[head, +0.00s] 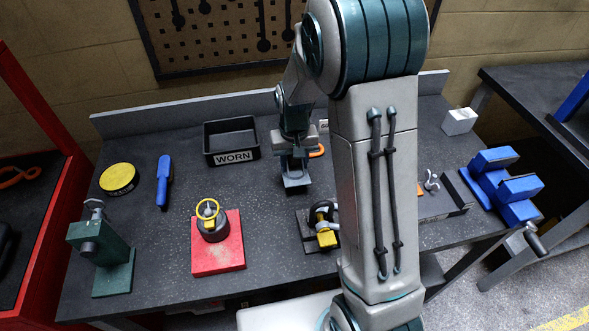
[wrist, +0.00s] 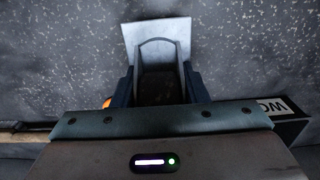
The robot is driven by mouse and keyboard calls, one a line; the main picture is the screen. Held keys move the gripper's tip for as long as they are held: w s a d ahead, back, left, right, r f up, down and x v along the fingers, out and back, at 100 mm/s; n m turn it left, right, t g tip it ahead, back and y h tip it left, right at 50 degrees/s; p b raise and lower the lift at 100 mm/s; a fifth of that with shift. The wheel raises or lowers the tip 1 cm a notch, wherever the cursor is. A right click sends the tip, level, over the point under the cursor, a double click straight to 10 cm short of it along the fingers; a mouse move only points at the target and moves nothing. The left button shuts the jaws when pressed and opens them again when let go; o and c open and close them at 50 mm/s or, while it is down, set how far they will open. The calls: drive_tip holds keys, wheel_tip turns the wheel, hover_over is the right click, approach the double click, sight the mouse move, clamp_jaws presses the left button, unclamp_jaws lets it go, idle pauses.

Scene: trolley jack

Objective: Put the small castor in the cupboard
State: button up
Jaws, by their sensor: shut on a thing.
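My gripper (head: 296,172) is shut on a grey piece (head: 297,186) above the middle of the workbench. In the wrist view this piece (wrist: 158,32) shows a flat light plate and an arched part around a dark inside, between the fingers. It may be the small castor, but I cannot tell for sure. A yellow and black wheeled part (head: 323,228) sits on the bench, partly behind my arm. A black part with a yellow ring (head: 211,221) stands on a red plate. A red-walled unit (head: 57,185) is at the left; I cannot tell whether it is the cupboard.
A black bin labelled WORN (head: 232,142) stands at the back of the bench. A yellow tin (head: 118,178), a blue-handled tool (head: 164,182) and a green fixture (head: 103,245) are at left. A blue vise (head: 505,185) and a white block (head: 459,121) are at right.

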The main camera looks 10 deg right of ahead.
sight(294, 173)
drive_tip(key=shift+f+p, duration=0.3)
drive_tip(key=shift+f, duration=1.85)
drive_tip(key=shift+f, duration=0.2)
drive_tip(key=o, duration=1.2)
drive_tip(key=shift+r, duration=0.1)
